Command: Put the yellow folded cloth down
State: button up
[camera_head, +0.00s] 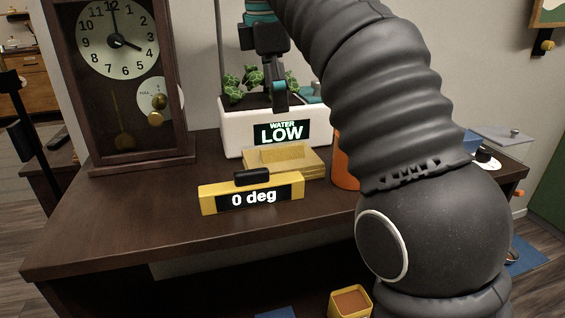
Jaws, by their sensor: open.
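The yellow folded cloth (312,161) lies flat on the dark wooden cabinet top (120,222), just in front of a white planter (235,137). It looks like a low stacked block, with a smaller raised layer on top. My gripper (279,104) is above and behind the cloth, in front of the planter's plants, and apart from the cloth. Its jaws are open, and I see nothing held between them. My arm comes down from the upper right and hides part of the right side of the cabinet top.
A yellow level (208,199) reading "0 deg" stands in front of the cloth. The planter's display (282,133) reads "WATER LOW". A pendulum clock (87,120) stands at the left. An orange object (342,168) is partly behind my arm. The front left top is clear.

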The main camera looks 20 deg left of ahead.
aim_at(284, 160)
jog(key=f, duration=0.4)
jog(key=w+f, duration=0.1)
jog(key=f, duration=0.3)
jog(key=w+f, duration=0.1)
jog(key=f, duration=0.3)
jog(key=shift+w+d+f, duration=0.25)
jog(key=shift+d+f, duration=0.1)
jog(key=c, duration=1.4)
